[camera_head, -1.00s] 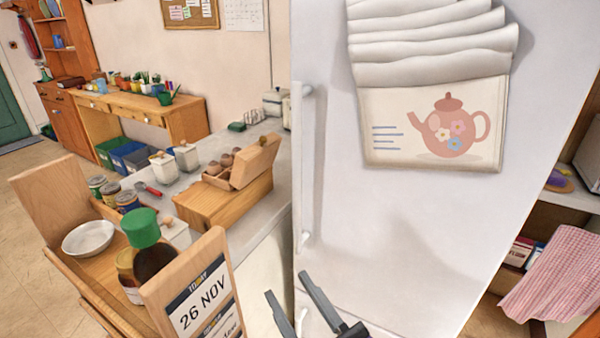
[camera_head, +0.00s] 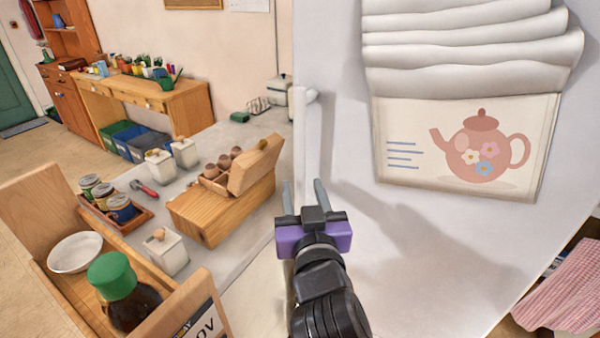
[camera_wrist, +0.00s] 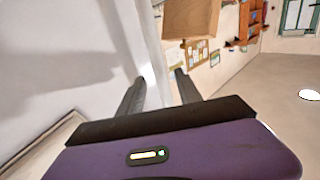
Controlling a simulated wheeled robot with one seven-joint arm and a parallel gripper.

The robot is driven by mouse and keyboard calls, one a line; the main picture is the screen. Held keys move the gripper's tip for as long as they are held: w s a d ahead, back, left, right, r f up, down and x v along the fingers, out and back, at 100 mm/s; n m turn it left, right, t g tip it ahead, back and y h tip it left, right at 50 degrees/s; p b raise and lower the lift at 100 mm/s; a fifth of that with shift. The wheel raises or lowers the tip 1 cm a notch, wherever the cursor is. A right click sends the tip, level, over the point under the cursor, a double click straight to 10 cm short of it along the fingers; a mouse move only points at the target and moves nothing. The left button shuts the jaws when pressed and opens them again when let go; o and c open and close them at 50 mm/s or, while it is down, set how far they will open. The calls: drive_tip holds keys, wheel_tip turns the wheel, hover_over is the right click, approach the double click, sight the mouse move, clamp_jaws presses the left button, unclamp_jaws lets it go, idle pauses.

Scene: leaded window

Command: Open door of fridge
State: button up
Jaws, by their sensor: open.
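The white fridge door (camera_head: 420,225) fills the right of the head view and looks shut. Its upright white handle (camera_head: 312,140) runs along the door's left edge; its lower part is hidden behind my gripper. My gripper (camera_head: 304,194), with a purple body, is open, its two dark fingers pointing at the handle line. In the head view the fingers appear on either side of the handle, but contact cannot be told. In the wrist view my gripper (camera_wrist: 158,86) also shows open, with a pale strip between the fingers and the white door (camera_wrist: 60,70) at left.
A towel with a teapot picture (camera_head: 465,150) hangs on the door. Left of the fridge, a counter holds a wooden box (camera_head: 225,210) with eggs and white jars. A wooden tray (camera_head: 40,215) with a green-capped bottle (camera_head: 118,285) stands at lower left. A pink cloth (camera_head: 570,300) hangs at right.

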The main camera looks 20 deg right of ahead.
sight(300, 180)
drive_tip(key=shift+p+x, duration=0.4)
drive_tip(key=shift+x, duration=2)
clamp_jaws()
